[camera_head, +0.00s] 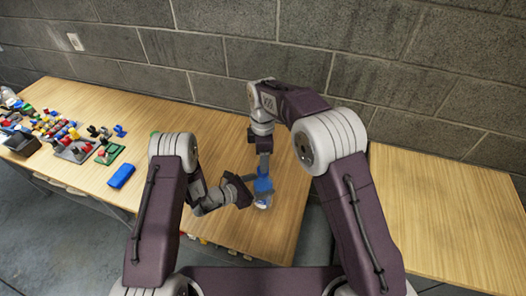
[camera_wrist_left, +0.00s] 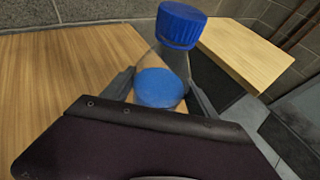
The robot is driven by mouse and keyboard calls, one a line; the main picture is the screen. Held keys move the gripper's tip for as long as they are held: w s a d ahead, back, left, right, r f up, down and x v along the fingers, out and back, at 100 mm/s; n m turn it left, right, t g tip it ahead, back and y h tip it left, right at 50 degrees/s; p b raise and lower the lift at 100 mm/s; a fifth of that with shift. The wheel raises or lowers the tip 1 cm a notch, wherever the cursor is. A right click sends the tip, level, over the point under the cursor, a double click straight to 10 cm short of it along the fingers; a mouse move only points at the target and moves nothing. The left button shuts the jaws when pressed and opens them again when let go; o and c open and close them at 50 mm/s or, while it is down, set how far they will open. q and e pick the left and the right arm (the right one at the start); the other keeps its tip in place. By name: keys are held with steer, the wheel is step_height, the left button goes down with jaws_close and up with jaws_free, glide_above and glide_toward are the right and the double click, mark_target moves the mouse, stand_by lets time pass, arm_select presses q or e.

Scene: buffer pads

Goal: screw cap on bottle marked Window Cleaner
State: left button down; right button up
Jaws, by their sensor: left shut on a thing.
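A clear bottle (camera_head: 262,203) with blue inside stands at the front of the wooden table. It also shows in the left wrist view (camera_wrist_left: 177,62), slightly tilted in the picture. A ribbed blue cap (camera_wrist_left: 182,25) is at the bottle's top; how tightly it sits I cannot tell. It shows as blue in the head view (camera_head: 263,184). My left gripper (camera_head: 258,194) is shut on the bottle's body, one finger on each side. My right gripper (camera_head: 264,168) points down just above or behind the cap; its fingertips are unclear. No label text is readable.
Several small coloured parts and boards (camera_head: 80,148), a blue block (camera_head: 121,176) and a dark bin (camera_head: 22,143) lie at the table's left. A second table (camera_head: 445,220) stands at right, across a gap. A block wall is behind. The table's middle is mostly clear.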

step_height(320, 180, down, 5)
steer(key=shift+f, duration=0.15)
jaws_close()
steer(key=m, duration=1.1)
steer(key=shift+m, duration=0.3)
steer(key=m, duration=1.2)
steer(key=shift+m, duration=0.4)
steer(key=shift+o, duration=0.3)
jaws_free()
